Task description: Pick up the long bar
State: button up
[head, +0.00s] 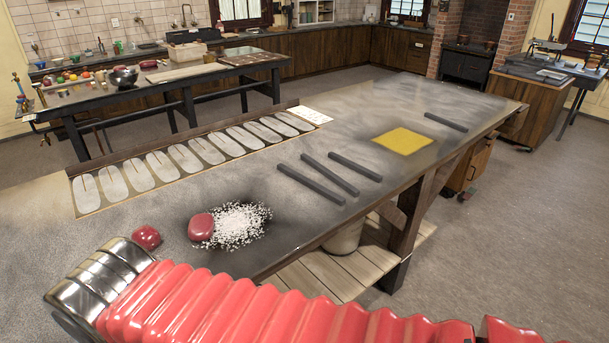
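Three dark grey bars lie flat, roughly side by side, on the long workbench (300,225) in the head view. The left bar (311,185) looks longest in the picture, the middle bar (331,174) slightly shorter, and the right bar (355,167) shorter again. A fourth dark bar (446,121) lies farther back, past a yellow square. Distance affects their apparent lengths, so I cannot tell surely which is the long one. My red ribbed arm crosses the bottom foreground, with a metal section at its left. My gripper is not in view.
A yellow square (403,141) lies between the bars. White powder (238,225) with a red lump (201,227) is left of them; another red lump (147,237) is near my arm. A tray of pale ovals (160,167) lines the far edge. Bench around the bars is clear.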

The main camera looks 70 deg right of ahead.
aim_at(353, 192)
jog(key=u, duration=1.35)
jog(key=k, duration=1.8)
jog(key=z, duration=1.7)
